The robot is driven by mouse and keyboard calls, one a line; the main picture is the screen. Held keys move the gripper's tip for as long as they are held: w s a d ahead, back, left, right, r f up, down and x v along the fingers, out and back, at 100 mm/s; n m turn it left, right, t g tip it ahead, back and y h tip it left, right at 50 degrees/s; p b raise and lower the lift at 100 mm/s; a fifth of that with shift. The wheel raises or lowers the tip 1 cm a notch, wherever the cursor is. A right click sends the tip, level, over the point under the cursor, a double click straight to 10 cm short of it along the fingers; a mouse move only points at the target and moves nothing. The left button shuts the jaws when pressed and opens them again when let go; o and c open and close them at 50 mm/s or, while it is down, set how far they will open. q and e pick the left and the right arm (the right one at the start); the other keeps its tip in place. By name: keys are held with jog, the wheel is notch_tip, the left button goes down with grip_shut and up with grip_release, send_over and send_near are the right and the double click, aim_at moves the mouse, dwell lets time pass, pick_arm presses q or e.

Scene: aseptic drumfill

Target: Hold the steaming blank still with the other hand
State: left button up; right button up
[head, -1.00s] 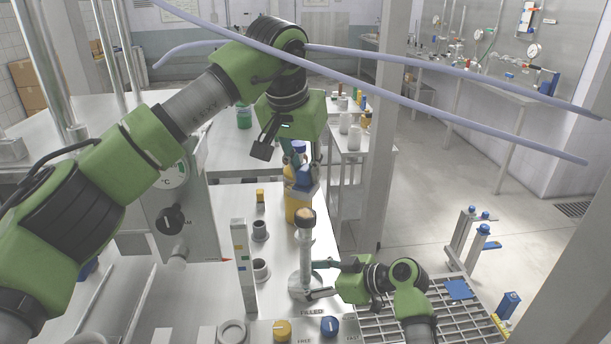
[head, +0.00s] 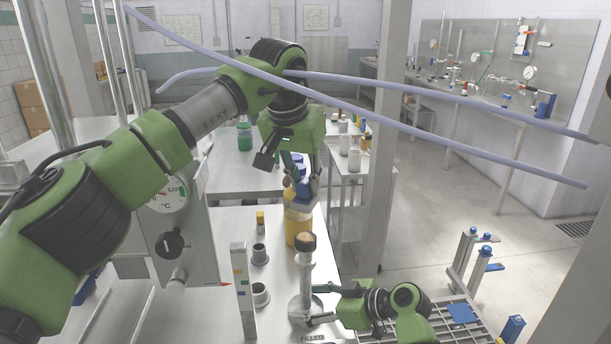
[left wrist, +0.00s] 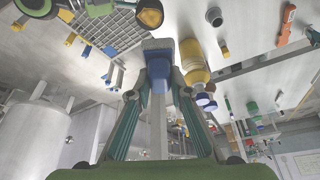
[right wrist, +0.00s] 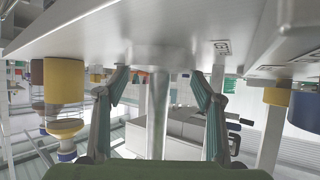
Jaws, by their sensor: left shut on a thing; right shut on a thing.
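The upright metal piece with a round foot and a dark rounded top, which looks like the steaming blank (head: 304,272), stands on the bench in the head view. My right gripper (head: 316,305) is shut on it low down, coming in from the right. In the right wrist view the metal stem (right wrist: 158,112) runs between the fingers. My left gripper (head: 302,170) hangs beyond and above the blank, shut on a grey and blue piece (left wrist: 158,68). That piece also shows in the head view (head: 303,190), where the fingers partly hide it.
A yellow bottle (head: 298,228) stands just behind the blank. Two grey cups (head: 260,292) and an upright strip (head: 242,285) stand to its left. A gauge box (head: 175,250) is further left. Pale hoses (head: 400,101) cross above.

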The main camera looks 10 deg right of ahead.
aim_at(303, 200)
pick_arm(q)
notch_tip(303, 200, down, 6)
jog(key=shift+f, duration=0.1)
pick_arm(e)
jog(key=shift+s+f, duration=0.25)
jog(key=shift+f, duration=0.2)
pick_arm(q)
jog(key=shift+s+a, duration=0.15)
jog(key=shift+s, duration=2.75)
grip_shut()
jog(key=shift+w, duration=2.75)
jog(key=shift+w+r, duration=0.15)
jog(key=shift+r, duration=0.05)
jog(key=shift+d+r, duration=0.2)
jog(key=shift+r, duration=3.85)
